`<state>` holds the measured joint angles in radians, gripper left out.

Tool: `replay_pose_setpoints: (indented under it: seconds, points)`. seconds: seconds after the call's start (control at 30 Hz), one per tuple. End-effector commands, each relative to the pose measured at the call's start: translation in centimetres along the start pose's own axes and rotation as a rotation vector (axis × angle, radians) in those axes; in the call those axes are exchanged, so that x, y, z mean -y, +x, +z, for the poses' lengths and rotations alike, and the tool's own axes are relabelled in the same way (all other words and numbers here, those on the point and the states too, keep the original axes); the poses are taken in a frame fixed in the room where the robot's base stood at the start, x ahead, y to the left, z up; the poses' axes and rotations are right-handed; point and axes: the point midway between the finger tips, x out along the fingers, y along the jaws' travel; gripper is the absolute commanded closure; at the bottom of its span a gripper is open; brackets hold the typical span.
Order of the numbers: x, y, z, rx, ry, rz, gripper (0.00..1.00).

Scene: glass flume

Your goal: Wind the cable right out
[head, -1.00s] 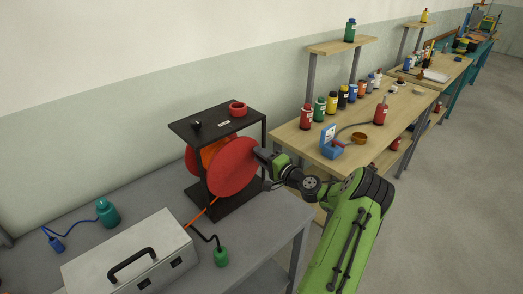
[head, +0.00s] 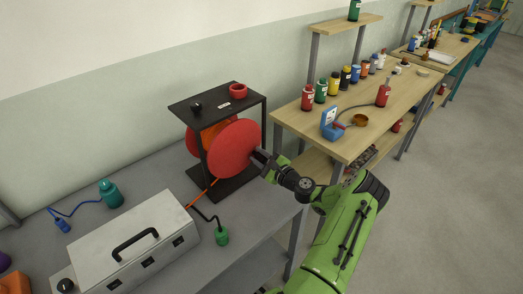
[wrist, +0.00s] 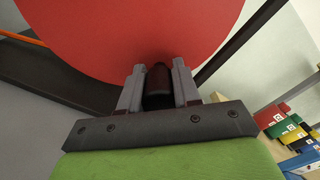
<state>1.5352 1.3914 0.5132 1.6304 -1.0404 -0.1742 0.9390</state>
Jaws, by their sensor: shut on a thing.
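A cable reel with a red disc (head: 232,148) stands inside a black frame (head: 215,105) on the grey bench. Orange cable (head: 203,195) runs from the reel's lower side down to the bench, by a black lead ending at a green bottle-shaped piece (head: 222,236). My gripper (head: 258,158) is at the disc's right edge, a little below its centre height. In the wrist view its fingers are shut on a dark crank handle (wrist: 157,84) that stands out from the red face.
A silver case (head: 130,240) with a black handle stands at the bench's front left. A teal bottle (head: 110,193) with a blue lead is behind it. A wooden table (head: 375,125) with several bottles stands to the right. Floor at right is clear.

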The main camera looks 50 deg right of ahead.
Motion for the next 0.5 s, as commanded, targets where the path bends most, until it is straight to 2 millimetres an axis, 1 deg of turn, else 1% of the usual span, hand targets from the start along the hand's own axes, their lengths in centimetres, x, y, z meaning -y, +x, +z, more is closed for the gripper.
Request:
replay_pose_setpoints:
  seconds: [0.23,0.5]
  points:
    - [-2.0,-0.1,-0.3,-0.005,0.237,0.001,1.0]
    - [-3.9,-0.1,0.1,-0.005,0.468,0.0,1.0]
